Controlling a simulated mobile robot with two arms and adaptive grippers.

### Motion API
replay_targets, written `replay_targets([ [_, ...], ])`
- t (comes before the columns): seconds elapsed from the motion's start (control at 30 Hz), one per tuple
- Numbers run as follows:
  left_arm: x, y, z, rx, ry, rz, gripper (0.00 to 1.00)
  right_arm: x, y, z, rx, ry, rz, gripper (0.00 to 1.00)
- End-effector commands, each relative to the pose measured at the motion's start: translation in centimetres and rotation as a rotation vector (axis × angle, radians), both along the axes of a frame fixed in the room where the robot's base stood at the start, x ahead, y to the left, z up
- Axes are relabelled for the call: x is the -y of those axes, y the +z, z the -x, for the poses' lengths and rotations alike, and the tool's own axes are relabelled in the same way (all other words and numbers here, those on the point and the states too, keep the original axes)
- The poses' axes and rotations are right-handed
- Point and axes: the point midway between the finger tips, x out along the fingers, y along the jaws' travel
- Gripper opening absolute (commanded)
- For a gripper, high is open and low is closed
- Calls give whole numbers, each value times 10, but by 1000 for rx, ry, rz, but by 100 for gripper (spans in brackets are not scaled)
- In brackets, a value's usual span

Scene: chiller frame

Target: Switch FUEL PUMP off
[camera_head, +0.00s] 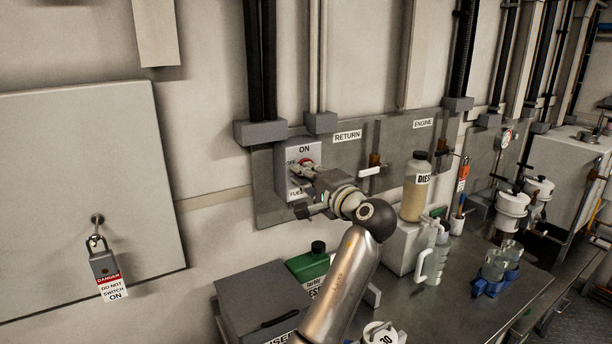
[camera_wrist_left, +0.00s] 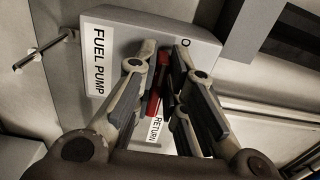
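The FUEL PUMP switch is a grey box on the wall panel with a white face (camera_head: 294,184) marked ON at the top and OFF at the upper left. Its red switch handle (camera_head: 305,162) shows partly behind my left gripper (camera_head: 303,190). In the left wrist view the FUEL PUMP label (camera_wrist_left: 98,60) is on the left, and the red handle (camera_wrist_left: 156,88) lies between the fingers of my left gripper (camera_wrist_left: 166,50), close to the left finger. The fingers stand apart; firm contact is not visible. The handle's exact setting is unclear. My right gripper is not in view.
A padlock with a danger tag (camera_head: 112,288) hangs on the left cabinet. Pipes run above the switch.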

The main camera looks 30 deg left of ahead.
Motion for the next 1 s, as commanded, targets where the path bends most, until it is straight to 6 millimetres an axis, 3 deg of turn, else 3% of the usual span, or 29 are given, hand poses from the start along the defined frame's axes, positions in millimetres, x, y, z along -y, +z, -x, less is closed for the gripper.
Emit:
replay_targets([
  [0.03,0,-3,0,-4,1,6,18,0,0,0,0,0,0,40],
  [0.17,0,-2,0,-3,1,4,33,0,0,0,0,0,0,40],
  [0.5,3,-1,1,-2,0,1,33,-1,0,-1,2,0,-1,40],
  [1.0,62,-2,36,-3,-2,3,33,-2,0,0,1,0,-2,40],
])
